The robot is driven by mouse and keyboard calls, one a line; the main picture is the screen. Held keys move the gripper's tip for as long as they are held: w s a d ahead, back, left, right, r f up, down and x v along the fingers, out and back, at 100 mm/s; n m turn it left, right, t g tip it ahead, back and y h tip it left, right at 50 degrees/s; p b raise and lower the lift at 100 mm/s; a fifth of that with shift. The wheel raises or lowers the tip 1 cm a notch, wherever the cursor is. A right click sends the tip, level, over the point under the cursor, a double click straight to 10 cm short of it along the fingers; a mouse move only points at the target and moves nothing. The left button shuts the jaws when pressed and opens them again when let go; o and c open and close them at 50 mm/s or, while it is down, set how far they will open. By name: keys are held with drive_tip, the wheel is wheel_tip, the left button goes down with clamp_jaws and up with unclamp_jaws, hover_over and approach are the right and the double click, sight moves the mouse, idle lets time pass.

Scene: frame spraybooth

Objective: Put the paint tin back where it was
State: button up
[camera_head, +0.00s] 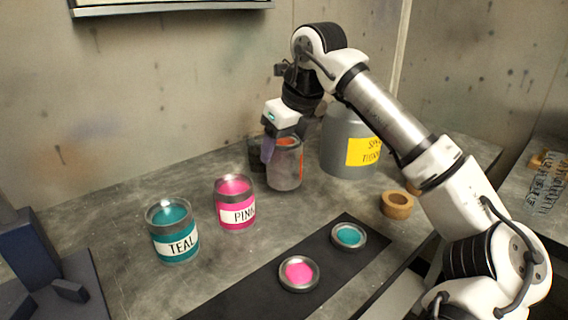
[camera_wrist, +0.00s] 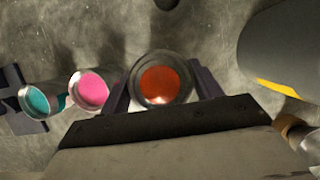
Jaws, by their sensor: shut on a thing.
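A grey tin with orange paint (camera_head: 286,172) stands upright at the back of the bench, left of a large grey can. My gripper (camera_head: 284,146) is shut on it from above. In the wrist view the round orange opening (camera_wrist: 160,84) sits between the two fingers of my gripper (camera_wrist: 163,92). I cannot tell whether the tin's base touches the bench or hangs just above it. The open pink tin (camera_head: 236,210) and the open teal tin (camera_head: 175,240) stand to its left, with labels facing front. They also show left of the orange tin in the wrist view.
The grey can with a yellow label (camera_head: 345,150) stands close on the right. A tape roll (camera_head: 397,205) lies in front of it. A black mat (camera_head: 245,295) holds a pink-centred lid (camera_head: 299,273) and a teal-centred lid (camera_head: 348,236). A dark blue stand (camera_head: 40,265) is at left.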

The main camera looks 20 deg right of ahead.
sight(284, 163)
drive_tip(key=shift+f, duration=1.95)
drive_tip(key=shift+f, duration=0.1)
drive_tip(key=shift+f+b, duration=0.15)
drive_tip(key=shift+b, duration=0.15)
drive_tip(key=o, duration=1.2)
drive_tip(key=shift+o, duration=0.2)
drive_tip(key=shift+s+r, duration=0.1)
drive_tip(key=shift+r, duration=0.45)
drive_tip(key=v, duration=1.1)
drive_tip(key=shift+r+p, duration=0.15)
drive_tip(key=shift+p, duration=0.3)
